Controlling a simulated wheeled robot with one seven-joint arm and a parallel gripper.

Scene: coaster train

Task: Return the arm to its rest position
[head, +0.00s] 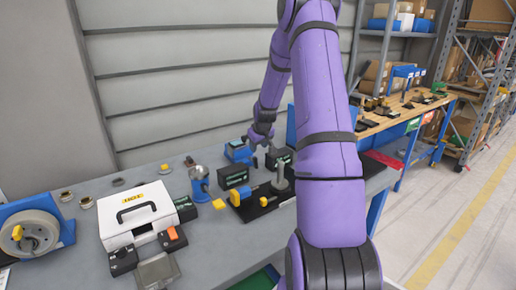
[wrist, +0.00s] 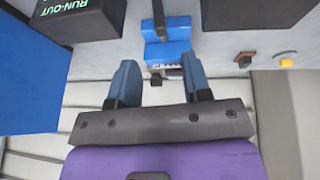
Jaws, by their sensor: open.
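My purple arm rises in front of the head view and bends down to the bench. My gripper (head: 261,141) is low over the far side of the grey bench (head: 215,258), beside a small blue device (head: 238,151) and dark boxes. In the wrist view my gripper (wrist: 158,80) has its two blue-grey fingers apart, with nothing held between them. The blue device (wrist: 166,48) lies just beyond the fingertips there. Whether the fingers touch anything cannot be told.
A dark RUN-OUT box (wrist: 78,18) and a blue block (wrist: 28,75) are left in the wrist view. In the head view, a white case (head: 135,214), blue vise-like tool (head: 199,182), tape dispenser (head: 35,235) and black fixture (head: 250,208) stand on the bench. A ribbed wall is behind.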

